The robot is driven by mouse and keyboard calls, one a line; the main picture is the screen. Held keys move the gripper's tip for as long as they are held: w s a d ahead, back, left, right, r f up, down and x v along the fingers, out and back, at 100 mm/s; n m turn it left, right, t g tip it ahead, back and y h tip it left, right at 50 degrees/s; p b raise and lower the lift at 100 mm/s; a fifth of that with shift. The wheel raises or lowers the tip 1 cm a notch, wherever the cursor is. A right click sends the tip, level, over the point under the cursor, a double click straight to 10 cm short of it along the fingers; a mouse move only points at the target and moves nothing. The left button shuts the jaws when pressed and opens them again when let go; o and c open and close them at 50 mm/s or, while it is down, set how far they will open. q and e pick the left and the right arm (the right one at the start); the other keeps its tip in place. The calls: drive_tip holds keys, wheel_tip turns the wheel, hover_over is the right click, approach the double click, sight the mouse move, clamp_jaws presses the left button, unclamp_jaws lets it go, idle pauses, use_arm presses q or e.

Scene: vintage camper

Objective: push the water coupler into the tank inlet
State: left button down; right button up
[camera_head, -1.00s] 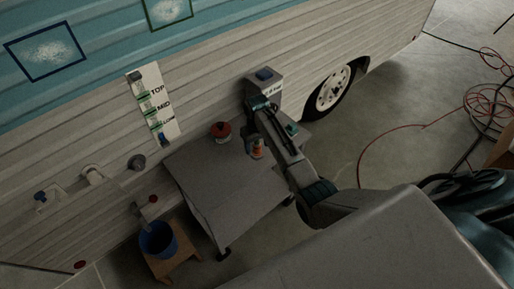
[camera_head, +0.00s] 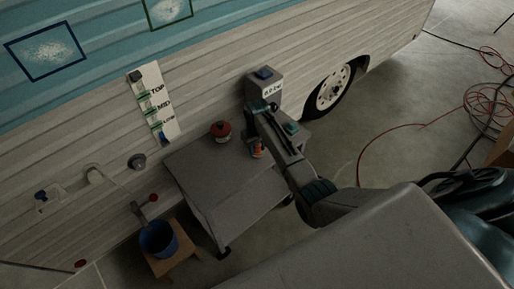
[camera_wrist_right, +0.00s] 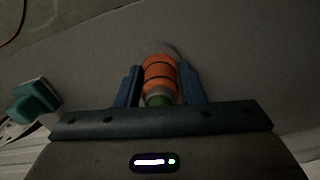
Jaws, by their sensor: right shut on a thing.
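The water coupler is an orange, ribbed cylinder with a green end. It shows in the right wrist view (camera_wrist_right: 160,78) between the blue fingers of my right gripper (camera_wrist_right: 160,88), which is shut on it. In the head view the coupler (camera_head: 257,151) is a small orange spot over the cart top, below my right wrist. Whether it touches the cart cannot be told. A round grey fitting (camera_head: 137,162) on the camper wall, left of the cart, may be the tank inlet; I cannot be sure. My left gripper is not in view.
The grey cart (camera_head: 205,180) stands against the camper. It carries a red-topped item (camera_head: 221,130) and a teal-topped item (camera_head: 291,128). A blue bucket (camera_head: 158,238) sits on a wooden stool (camera_head: 172,262). Red hose lies right.

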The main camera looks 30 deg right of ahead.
drive_tip(key=shift+r, duration=0.5)
wheel_tip(320, 180, up, 2)
drive_tip(key=shift+w+r+b, duration=0.1)
drive_tip(key=shift+r+b, duration=0.05)
drive_tip(key=shift+b, duration=0.35)
drive_tip(key=s+a+r+b, duration=0.1)
drive_tip(key=s+a, duration=0.2)
drive_tip(key=s, duration=0.4)
drive_tip(key=s+a+b, duration=0.1)
drive_tip(key=s+a, duration=0.3)
drive_tip(key=s, duration=0.3)
drive_tip(key=shift+s+r, duration=0.35)
